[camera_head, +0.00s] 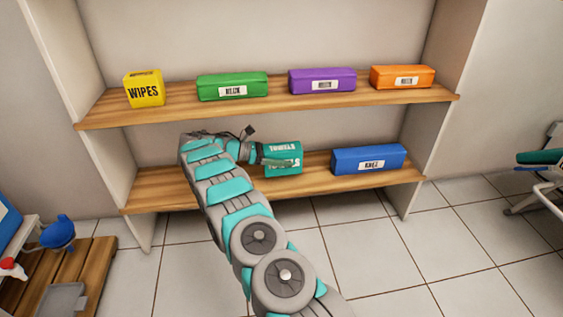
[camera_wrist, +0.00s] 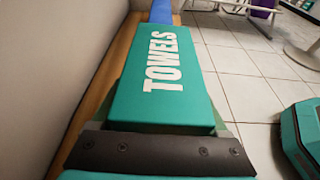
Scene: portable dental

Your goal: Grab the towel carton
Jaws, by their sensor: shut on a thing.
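The towel carton (camera_head: 284,158) is a teal-green box with white lettering on the lower shelf, left of a blue box. In the wrist view the carton (camera_wrist: 168,78) fills the middle, its top reading TOWELS and pointing away from me. My gripper (camera_head: 268,156) reaches in from the left and is shut on the carton's near end. In the wrist view the dark edge of my gripper (camera_wrist: 155,150) crosses the carton's near end, and the fingertips are mostly hidden. I cannot tell whether the carton still touches the shelf.
The lower shelf (camera_head: 310,186) also holds the blue box (camera_head: 368,159) close to the right. The upper shelf (camera_head: 180,112) above my gripper holds a yellow WIPES box (camera_head: 144,88), a green box (camera_head: 232,86), a purple box (camera_head: 322,81) and an orange box (camera_head: 402,77). Tiled floor lies free in front.

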